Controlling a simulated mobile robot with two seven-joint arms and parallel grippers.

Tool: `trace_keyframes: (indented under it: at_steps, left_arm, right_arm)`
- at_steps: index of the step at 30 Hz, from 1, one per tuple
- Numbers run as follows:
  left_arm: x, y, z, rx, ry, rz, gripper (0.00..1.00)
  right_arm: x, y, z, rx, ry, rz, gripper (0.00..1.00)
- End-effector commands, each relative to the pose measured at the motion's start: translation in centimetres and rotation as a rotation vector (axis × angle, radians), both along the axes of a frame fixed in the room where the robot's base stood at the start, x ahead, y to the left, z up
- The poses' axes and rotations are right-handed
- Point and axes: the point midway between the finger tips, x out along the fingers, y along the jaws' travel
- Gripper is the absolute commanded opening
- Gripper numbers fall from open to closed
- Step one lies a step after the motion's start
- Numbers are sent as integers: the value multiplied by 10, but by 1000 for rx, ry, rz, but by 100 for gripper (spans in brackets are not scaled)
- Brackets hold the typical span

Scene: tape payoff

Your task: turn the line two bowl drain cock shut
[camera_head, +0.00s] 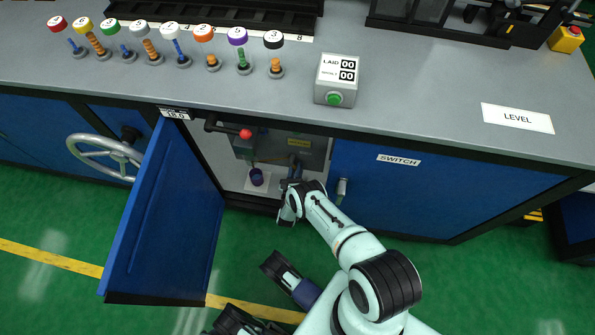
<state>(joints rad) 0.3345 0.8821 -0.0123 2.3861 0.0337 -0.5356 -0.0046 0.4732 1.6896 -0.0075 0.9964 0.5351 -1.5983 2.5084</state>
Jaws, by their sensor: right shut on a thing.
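The cabinet under the bench stands open, its blue door (165,220) swung out to the left. Inside is a grey bowl housing (312,150) with small labels and a thin brown pipe below it. My right gripper (288,187) reaches into the opening, low in front of the housing. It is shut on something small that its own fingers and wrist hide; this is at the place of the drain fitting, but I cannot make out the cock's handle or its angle. My left gripper is not clearly seen.
A handwheel (103,157) is beyond the door. A blue SWITCH panel (440,190) closes the right side.

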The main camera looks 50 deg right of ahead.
Motion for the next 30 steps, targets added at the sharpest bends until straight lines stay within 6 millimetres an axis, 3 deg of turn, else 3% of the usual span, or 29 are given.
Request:
trace_keyframes:
  at_steps: [15,30]
  left_arm:
    - [-9,2,-7,-1,32,3,43]
    - [-8,2,-7,-1,29,3,43]
  right_arm:
    - [18,6,-5,168,-328,-1,0]
    - [20,8,-5,209,-405,1,0]
